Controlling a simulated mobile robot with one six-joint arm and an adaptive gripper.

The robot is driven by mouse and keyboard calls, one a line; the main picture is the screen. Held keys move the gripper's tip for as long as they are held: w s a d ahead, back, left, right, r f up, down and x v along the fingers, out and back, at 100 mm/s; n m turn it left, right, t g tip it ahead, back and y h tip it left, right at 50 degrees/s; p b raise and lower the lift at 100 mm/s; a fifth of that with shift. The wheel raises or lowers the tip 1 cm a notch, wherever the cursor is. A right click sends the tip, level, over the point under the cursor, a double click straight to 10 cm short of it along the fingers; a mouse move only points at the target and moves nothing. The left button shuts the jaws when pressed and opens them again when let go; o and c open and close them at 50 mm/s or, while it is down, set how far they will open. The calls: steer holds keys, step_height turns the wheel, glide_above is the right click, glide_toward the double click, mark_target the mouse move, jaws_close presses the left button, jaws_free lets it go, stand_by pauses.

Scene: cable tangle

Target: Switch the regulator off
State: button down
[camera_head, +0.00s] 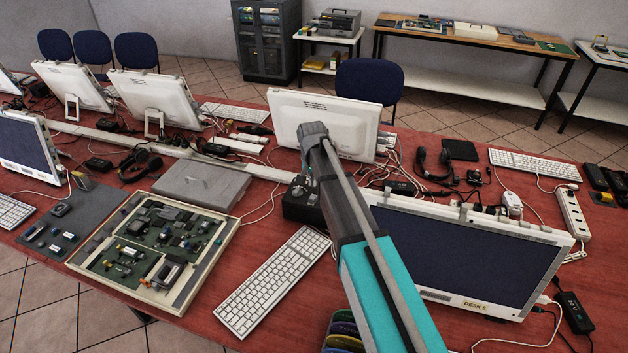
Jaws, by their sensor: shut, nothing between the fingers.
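A black box with small knobs on its top, which looks like the regulator (304,209), stands on the red table right of the grey case. My arm reaches over the table from the lower right, and its grey end is above this box. My gripper (304,180) points down at the top of the box, close to the knobs. It is shut and empty, small and dark against the box. I cannot tell whether it touches a knob. The arm hides the right side of the box, and the switch position cannot be made out.
A white keyboard (273,279) lies in front of the box. An open circuit-board tray (226,236) and a grey case (203,184) lie to its left. Monitors stand behind (291,116) and to the right (462,262). Loose cables and headphones (437,164) clutter the table.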

mark_target(313, 198)
step_height(313, 198, up, 8)
steer(key=p, duration=0.7)
steer(key=shift+s+f, duration=0.2)
steer(key=shift+s, duration=0.05)
steer(key=shift+w+d+g+y, duration=0.2)
steer(key=shift+w+g, duration=0.45)
steer(key=shift+w, duration=0.2)
steer(key=shift+w+d+g+y, duration=0.15)
steer(key=shift+w+g+y, duration=0.05)
steer(key=shift+w+g, duration=0.55)
steer(key=shift+f, duration=0.15)
steer(key=f+b, duration=0.4)
steer(key=s+f+b, duration=0.1)
steer(key=f+b, duration=0.4)
steer(key=s+f+b, duration=0.1)
steer(key=f+b, duration=0.3)
steer(key=b, duration=0.1)
steer(key=shift+a+f, duration=0.2)
steer(key=shift+a, duration=0.15)
stand_by(0.3)
